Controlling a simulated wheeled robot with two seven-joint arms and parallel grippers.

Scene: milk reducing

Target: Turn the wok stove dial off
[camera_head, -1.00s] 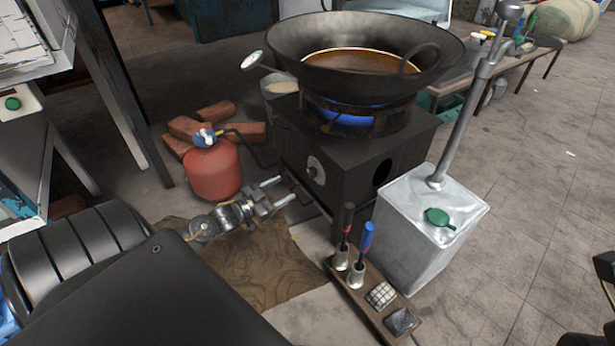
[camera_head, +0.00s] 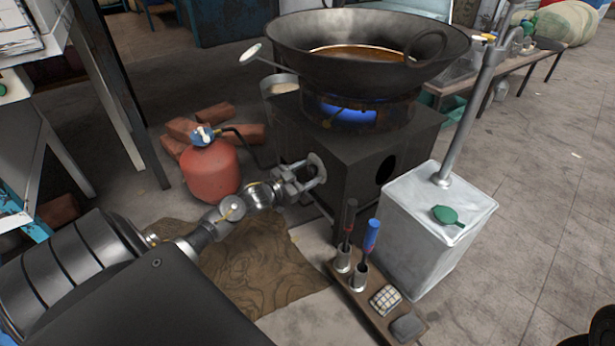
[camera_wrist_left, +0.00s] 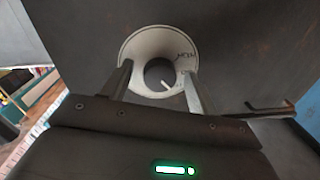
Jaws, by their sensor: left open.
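The stove dial (camera_head: 318,168) is a light grey disc on the front face of the dark box stove (camera_head: 362,160). In the left wrist view the dial plate (camera_wrist_left: 145,42) shows a dark round knob (camera_wrist_left: 159,72) with a white pointer mark toward the lower right. My left gripper (camera_head: 312,173) is open at the dial, its two fingers on either side of the knob; I cannot tell whether they touch it. It also shows in the left wrist view (camera_wrist_left: 158,82). A blue flame (camera_head: 350,111) burns under the wok (camera_head: 368,62).
A red gas bottle (camera_head: 210,170) stands left of the stove by loose bricks (camera_head: 250,135). A wooden tool rack (camera_head: 368,305) is in front; a brown mat (camera_head: 250,265) lies below my arm.

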